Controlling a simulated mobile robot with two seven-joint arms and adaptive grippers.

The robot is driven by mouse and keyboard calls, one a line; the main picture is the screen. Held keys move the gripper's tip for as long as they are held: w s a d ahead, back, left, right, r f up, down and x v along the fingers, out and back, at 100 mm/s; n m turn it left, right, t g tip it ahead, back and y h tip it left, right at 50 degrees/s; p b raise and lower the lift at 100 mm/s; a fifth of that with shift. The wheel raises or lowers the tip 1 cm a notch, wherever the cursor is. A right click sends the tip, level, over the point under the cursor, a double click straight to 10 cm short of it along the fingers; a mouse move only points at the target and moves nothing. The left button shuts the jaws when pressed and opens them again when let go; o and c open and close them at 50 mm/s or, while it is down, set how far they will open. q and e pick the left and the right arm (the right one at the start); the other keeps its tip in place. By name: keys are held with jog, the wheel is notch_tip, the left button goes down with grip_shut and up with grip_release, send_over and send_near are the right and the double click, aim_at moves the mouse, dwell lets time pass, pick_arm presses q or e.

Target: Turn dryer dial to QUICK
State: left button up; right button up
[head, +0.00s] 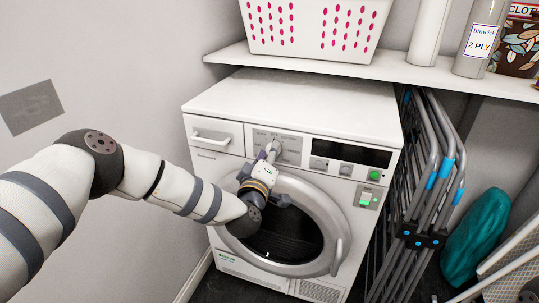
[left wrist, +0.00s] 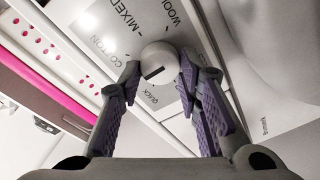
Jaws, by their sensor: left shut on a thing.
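The dryer dial (left wrist: 162,57) is a round pale knob with a dark mark on its lower left in the left wrist view. Labels COTTON (left wrist: 121,62), MIXED, WOOL and QUICK (left wrist: 151,97) surround it, QUICK being just below the knob. The mark lies on the side toward COTTON and QUICK; I cannot tell exactly which it points at. My left gripper (head: 270,150) is at the dryer's control panel (head: 291,148), its purple-padded fingers (left wrist: 158,78) on either side of the dial and shut on it. The dial is mostly hidden in the head view. My right gripper is not in view.
A shelf (head: 390,70) with a basket (head: 310,25) overhangs behind. A folded drying rack (head: 420,190) stands close right.

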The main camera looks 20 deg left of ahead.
pick_arm(q)
jog(key=n, duration=0.4)
jog(key=shift+b, duration=0.4)
jog(key=shift+n+g+h+b, duration=0.4)
jog(key=shift+n+g+b, duration=0.15)
jog(key=shift+n, duration=1.45)
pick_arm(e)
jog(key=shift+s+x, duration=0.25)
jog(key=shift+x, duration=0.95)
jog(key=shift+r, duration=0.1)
pick_arm(q)
jog(key=o, duration=1.1)
jog(key=shift+o, duration=0.2)
